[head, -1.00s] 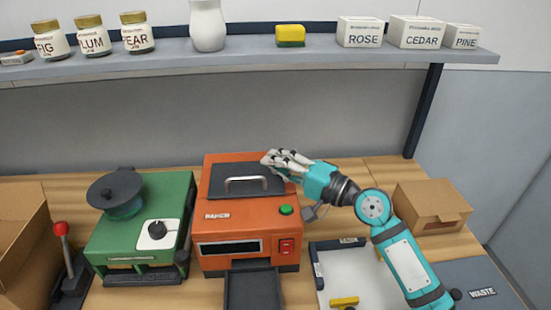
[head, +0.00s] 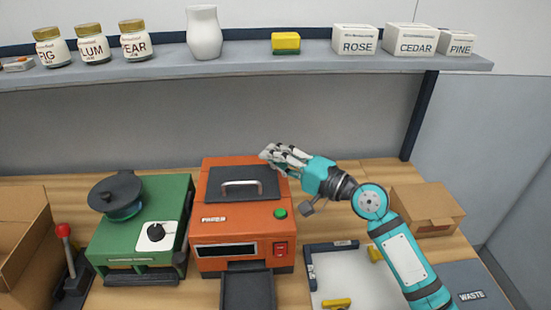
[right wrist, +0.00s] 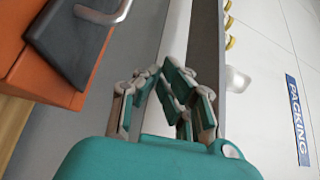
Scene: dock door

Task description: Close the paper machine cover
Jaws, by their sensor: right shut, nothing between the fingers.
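The paper machine (head: 207,243) is an orange box on the bench, with a "PAPER" label, a green button and a red switch on it. Its dark cover (head: 262,178) with a metal handle (head: 241,188) lies over the top and looks flat. The cover also shows in the right wrist view (right wrist: 72,45), resting close against the orange top. My right gripper (head: 268,152) is shut and empty, above the cover's back right corner. In the right wrist view the fingers (right wrist: 165,78) are beside the cover, apart from it. My left gripper is not in view.
A green machine (head: 180,212) stands at left, near a red-knobbed lever (head: 64,232). A tray (head: 350,285) and a cardboard box (head: 425,206) are at right. A shelf (head: 300,64) with jars and boxes runs across the back. An open carton (head: 25,250) fills the left edge.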

